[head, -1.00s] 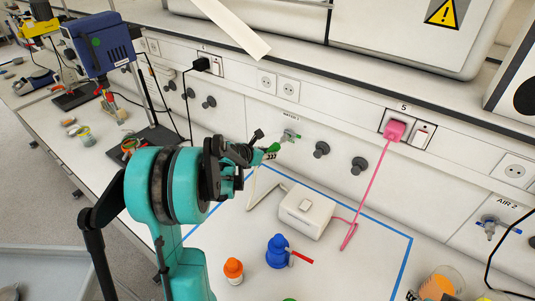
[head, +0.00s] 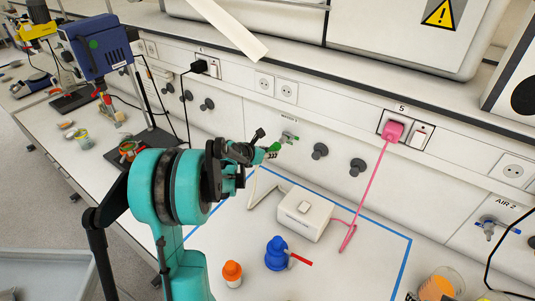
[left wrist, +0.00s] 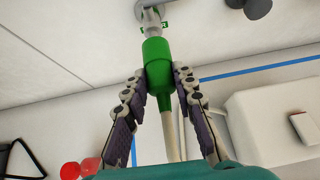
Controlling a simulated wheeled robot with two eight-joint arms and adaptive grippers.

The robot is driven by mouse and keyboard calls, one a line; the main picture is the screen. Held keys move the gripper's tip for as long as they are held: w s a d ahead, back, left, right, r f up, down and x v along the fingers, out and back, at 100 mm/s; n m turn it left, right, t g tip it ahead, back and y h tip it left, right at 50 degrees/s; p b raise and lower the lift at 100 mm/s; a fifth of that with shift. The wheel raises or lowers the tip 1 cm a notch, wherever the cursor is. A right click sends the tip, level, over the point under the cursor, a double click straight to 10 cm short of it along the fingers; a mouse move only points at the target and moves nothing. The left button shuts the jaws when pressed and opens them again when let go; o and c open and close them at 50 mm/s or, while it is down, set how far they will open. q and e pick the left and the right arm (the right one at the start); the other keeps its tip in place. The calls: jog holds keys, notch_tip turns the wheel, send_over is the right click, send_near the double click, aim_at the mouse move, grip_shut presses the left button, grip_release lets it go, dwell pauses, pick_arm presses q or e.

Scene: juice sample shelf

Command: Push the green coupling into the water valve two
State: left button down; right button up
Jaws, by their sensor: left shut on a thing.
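The green coupling (left wrist: 158,70) is in the grasp of my left gripper (left wrist: 160,76), with a finger on each side of it. A pale hose (left wrist: 172,135) runs from its lower end back between the fingers. In the left wrist view the coupling's front end lines up with the water valve (left wrist: 150,17) and seems to meet its nozzle; how deep it sits cannot be told. In the head view the green coupling (head: 275,147) is small, just below left of the water valve (head: 289,137) on the wall panel. My right gripper is not in view.
A white box (head: 304,213) stands on the bench right of my left arm. A blue bottle (head: 277,253) and an orange-capped bottle (head: 232,273) stand in front. Black knobs (head: 320,151) stick out right of the valve. A pink cable (head: 365,195) hangs from a socket.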

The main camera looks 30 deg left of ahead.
pick_arm(q)
jog(key=shift+w, duration=0.3)
dwell(0.5)
jog(key=shift+w+d, duration=0.1)
jog(key=shift+w, duration=0.6)
jog(key=c, duration=1.2)
grip_release()
jog(key=shift+o, duration=0.2)
jog(key=d+v, duration=0.1)
jog(key=v, duration=1.1)
jog(key=shift+a, duration=0.5)
